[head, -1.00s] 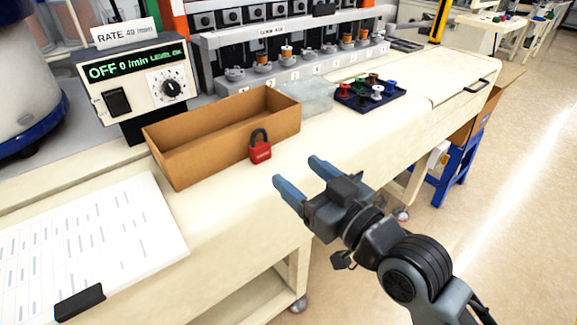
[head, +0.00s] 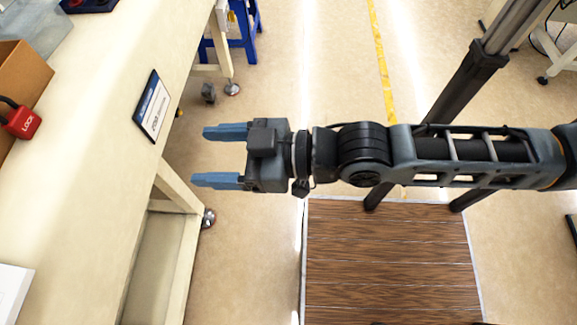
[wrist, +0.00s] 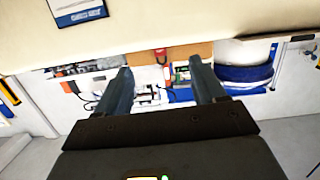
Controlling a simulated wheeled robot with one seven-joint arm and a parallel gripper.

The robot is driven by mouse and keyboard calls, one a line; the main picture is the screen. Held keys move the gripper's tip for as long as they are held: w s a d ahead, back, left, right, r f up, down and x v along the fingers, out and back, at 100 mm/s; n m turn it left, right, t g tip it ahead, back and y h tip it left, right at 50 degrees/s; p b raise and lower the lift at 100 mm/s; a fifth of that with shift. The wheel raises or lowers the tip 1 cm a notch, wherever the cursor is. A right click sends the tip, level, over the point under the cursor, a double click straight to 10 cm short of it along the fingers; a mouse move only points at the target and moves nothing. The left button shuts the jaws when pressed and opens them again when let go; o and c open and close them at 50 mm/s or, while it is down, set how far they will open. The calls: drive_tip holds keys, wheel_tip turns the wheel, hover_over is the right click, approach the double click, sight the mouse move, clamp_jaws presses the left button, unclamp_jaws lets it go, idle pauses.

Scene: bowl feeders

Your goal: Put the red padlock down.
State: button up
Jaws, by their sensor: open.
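The red padlock (head: 21,122) with its dark shackle sits on the cream bench top at the left edge of the head view, beside the cardboard box (head: 22,75). A small red shape, probably the padlock (wrist: 161,54), shows against the box (wrist: 190,50) in the wrist view. My gripper (head: 208,156) is open, with its two blue fingers apart and nothing between them. It is to the right of the bench's front edge in the head view, well apart from the padlock.
A blue-and-white sign plate (head: 152,106) is on the bench near its front edge. A clear tray (head: 28,22) is at the upper left. A wooden-patterned mat (head: 390,260) lies on the floor. The bench top between sign and padlock is clear.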

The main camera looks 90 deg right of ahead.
drive_tip(key=shift+g, duration=0.6)
drive_tip(key=s+a, duration=0.1)
drive_tip(key=s, duration=0.6)
drive_tip(key=s+a, duration=0.1)
drive_tip(key=s, duration=0.3)
drive_tip(key=shift+s+a+r, duration=0.15)
drive_tip(key=shift+a+r, duration=0.15)
drive_tip(key=shift+r, duration=0.05)
drive_tip(key=shift+o, duration=0.5)
drive_tip(key=shift+s, duration=0.25)
drive_tip(key=shift+r, duration=0.1)
